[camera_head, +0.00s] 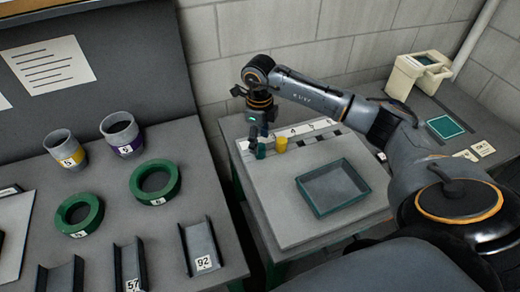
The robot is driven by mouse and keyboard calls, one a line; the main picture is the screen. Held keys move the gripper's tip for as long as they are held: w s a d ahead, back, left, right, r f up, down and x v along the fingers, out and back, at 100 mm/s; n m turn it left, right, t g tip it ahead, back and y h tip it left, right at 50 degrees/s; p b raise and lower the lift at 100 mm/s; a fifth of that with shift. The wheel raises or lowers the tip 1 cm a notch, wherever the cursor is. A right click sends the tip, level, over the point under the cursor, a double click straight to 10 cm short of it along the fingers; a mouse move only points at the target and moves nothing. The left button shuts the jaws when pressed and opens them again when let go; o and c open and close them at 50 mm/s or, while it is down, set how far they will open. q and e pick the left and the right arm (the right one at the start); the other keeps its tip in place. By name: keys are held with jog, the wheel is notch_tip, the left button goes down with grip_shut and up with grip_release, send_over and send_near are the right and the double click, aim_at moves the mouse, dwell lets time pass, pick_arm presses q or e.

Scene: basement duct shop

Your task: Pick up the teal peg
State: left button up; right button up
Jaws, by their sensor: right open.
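The teal peg (261,152) stands upright on the light board of the small table in the head view, left of a yellow peg (281,145). My right gripper (259,142) points down right at the teal peg's top. It is open, and its dark fingers partly hide the peg. I cannot tell whether the fingers touch the peg. My left gripper is not in view.
An empty teal-rimmed tray (333,211) lies right of the pegs. A strip with number labels (308,128) runs behind them. The left bench (105,190) holds cups, green rings and grey channels. A cream device (418,72) stands at the back right.

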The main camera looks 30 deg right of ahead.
aim_at(260, 146)
notch_tip(260, 146, down, 4)
jog(key=shift+s+f+p, duration=0.1)
jog(key=shift+p, duration=0.5)
grip_shut()
jog(key=shift+r, duration=0.2)
